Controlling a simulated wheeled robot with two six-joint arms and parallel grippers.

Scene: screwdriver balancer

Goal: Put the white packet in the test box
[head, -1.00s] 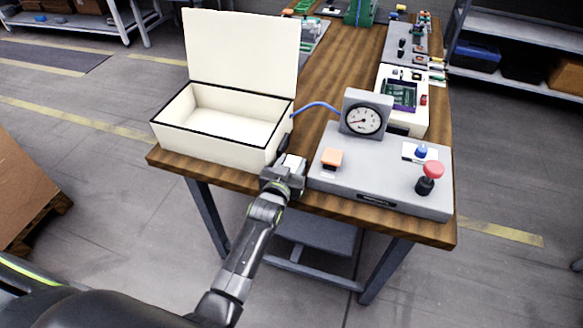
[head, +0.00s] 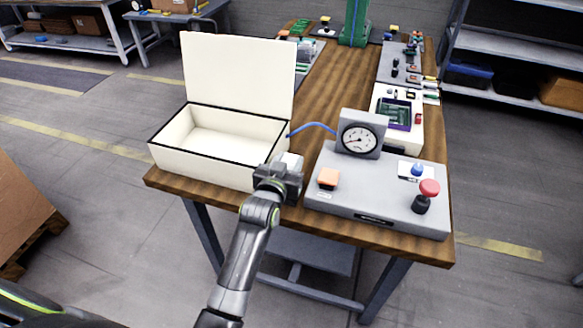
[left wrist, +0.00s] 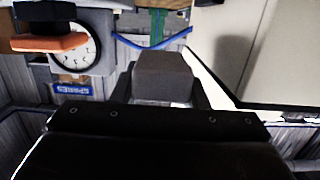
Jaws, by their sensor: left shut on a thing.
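The test box (head: 205,160) is cream with black edging and stands at the left front of the wooden table. Its lid (head: 240,75) is up and its visible inside is empty. My left gripper (head: 284,172) is shut on the white packet (head: 293,160), just right of the box's front right corner and outside the box. In the left wrist view the packet (left wrist: 163,76) looks like a shaded grey block between the fingers, and the box (left wrist: 280,106) shows at the right. My right gripper is not in view.
A grey test unit with a gauge (head: 359,139), an orange button (head: 328,178) and a red knob (head: 429,188) stands close right of the gripper. A blue hose (head: 312,127) runs between box and gauge. Bare tabletop (head: 330,75) lies behind.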

